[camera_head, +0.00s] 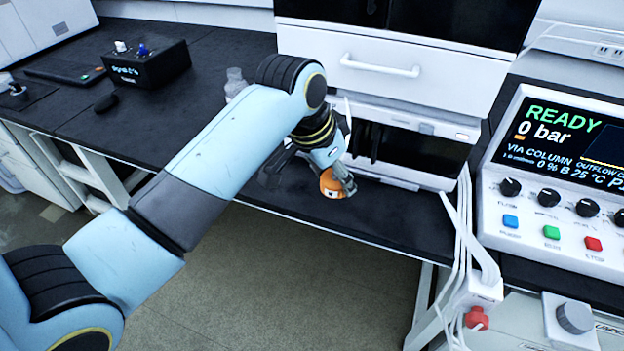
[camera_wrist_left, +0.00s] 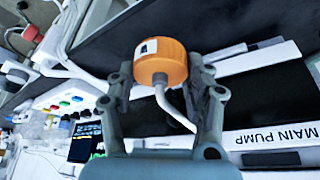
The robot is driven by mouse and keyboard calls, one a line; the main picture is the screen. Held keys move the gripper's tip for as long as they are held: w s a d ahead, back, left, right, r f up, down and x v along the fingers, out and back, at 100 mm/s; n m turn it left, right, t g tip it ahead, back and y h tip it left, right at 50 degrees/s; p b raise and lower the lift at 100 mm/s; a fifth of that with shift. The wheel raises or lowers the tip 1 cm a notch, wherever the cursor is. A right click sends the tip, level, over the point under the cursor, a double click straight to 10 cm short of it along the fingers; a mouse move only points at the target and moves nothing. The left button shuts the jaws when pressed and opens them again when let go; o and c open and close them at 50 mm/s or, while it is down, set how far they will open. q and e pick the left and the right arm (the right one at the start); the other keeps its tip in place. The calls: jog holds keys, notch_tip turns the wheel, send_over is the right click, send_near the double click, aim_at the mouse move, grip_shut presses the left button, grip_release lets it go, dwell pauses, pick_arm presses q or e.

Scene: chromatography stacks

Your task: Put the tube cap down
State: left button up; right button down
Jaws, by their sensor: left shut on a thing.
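The tube cap (camera_wrist_left: 161,62) is orange, with a small black-and-white label and a pale tube coming out of it. In the left wrist view it sits between the fingertips of my left gripper (camera_wrist_left: 165,75), which is shut on it. In the head view the orange cap (camera_head: 331,184) shows at the end of my left arm, low over the black bench (camera_head: 390,217) near its front edge. I cannot tell whether the cap touches the bench. My left gripper (camera_head: 337,183) is partly hidden behind its own wrist there. My right gripper is not in view.
A white instrument stack (camera_head: 385,75) stands behind the gripper. A control panel reading READY (camera_head: 545,180) is at the right, with white tubes (camera_head: 465,225) hanging beside it. A clear bottle (camera_head: 235,82) and black box (camera_head: 145,66) stand at the left. Bench right of the cap is clear.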

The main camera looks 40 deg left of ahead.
pick_arm(q)
send_over(314, 190)
jog(key=s, duration=0.1)
jog(key=f, duration=0.5)
jog(key=shift+s+a+f+b, duration=0.1)
jog(key=shift+a+f+b, duration=0.2)
jog(key=shift+f, duration=2)
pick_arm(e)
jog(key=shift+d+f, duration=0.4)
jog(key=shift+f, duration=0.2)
pick_arm(q)
jog(key=shift+f, duration=0.15)
jog(key=o, duration=1.2)
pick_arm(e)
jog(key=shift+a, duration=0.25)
